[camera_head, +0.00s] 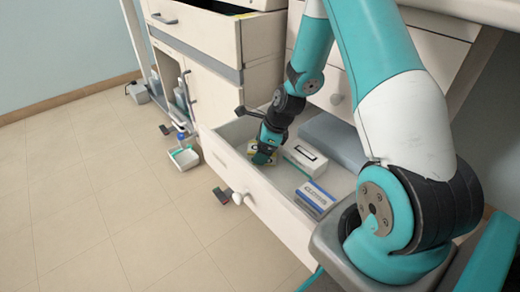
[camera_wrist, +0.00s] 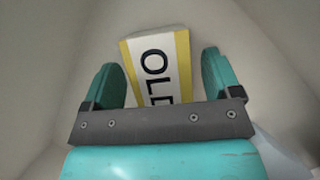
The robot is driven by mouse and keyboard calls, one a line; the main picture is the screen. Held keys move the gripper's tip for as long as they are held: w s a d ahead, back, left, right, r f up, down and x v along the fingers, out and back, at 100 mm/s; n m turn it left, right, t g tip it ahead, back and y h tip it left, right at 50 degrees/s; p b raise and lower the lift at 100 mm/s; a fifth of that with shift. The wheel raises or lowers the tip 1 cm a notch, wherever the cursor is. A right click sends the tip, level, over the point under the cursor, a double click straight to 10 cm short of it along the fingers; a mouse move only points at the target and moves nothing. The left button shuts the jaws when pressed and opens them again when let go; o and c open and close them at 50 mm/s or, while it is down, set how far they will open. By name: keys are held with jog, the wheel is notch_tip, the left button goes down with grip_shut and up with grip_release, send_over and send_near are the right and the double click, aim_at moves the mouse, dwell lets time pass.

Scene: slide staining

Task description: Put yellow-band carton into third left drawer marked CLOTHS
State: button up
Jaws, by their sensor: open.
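The yellow-band carton (camera_wrist: 158,68) lies between the two fingers of my gripper (camera_wrist: 165,85) in the wrist view. The fingers are open, with gaps on both sides of the carton. I cannot read a CLOTHS mark on any drawer.
In the same drawer lie a white carton with a dark label (camera_head: 304,159), a blue-and-white carton (camera_head: 315,197) and a grey-blue block (camera_head: 334,138). An upper drawer (camera_head: 200,37) stands open at the back left.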

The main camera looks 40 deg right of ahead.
jog(key=p+v, duration=0.4)
jog(key=v, duration=0.6)
jog(key=shift+r, duration=0.35)
jog(key=s+a+r+n+g+y, duration=0.1)
jog(key=s+a+r+n, duration=0.2)
jog(key=a+r+n, duration=1.05)
jog(key=s+a+r+n+g, duration=0.1)
jog(key=s+a+r+n, duration=0.2)
jog(key=s+a+n, duration=0.2)
jog(key=s+a+r+n+g, duration=0.1)
jog(key=s+a+r+n, duration=0.3)
jog(key=s+n, duration=0.7)
jog(key=a+n, duration=0.2)
jog(key=n, duration=0.2)
jog(key=shift+s+a+r, duration=0.15)
jog(key=shift+s+a, duration=0.1)
jog(key=shift+a, duration=0.05)
